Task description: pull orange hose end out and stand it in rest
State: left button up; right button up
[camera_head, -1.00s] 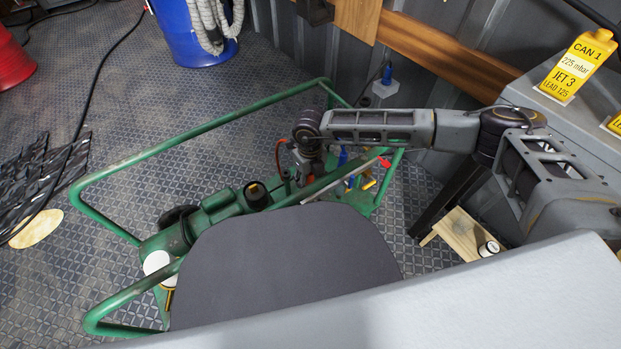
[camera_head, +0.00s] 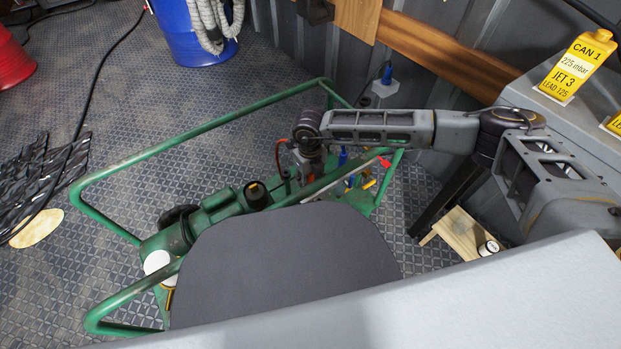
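A thin orange-red hose (camera_head: 278,154) curves up from the green machine (camera_head: 215,208), just left of my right gripper. I cannot make out its end. My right arm comes in from the right, and its gripper (camera_head: 307,172) points down at the machine's far right part. Its fingers are small and partly hidden, so I cannot tell whether they are open or hold anything. My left gripper is not in view. I cannot clearly make out a rest for the hose end.
Green tube rails (camera_head: 200,128) surround the machine. A red-tipped part (camera_head: 384,162) and blue handles are close to my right gripper. A blue barrel (camera_head: 195,45) stands at the back.

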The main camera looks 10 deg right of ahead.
grip_shut()
jog(key=shift+r, duration=0.2)
jog(key=shift+r+p, duration=0.3)
jog(key=shift+p, duration=0.1)
jog(key=shift+r+p, duration=1.85)
jog(key=shift+r, duration=0.65)
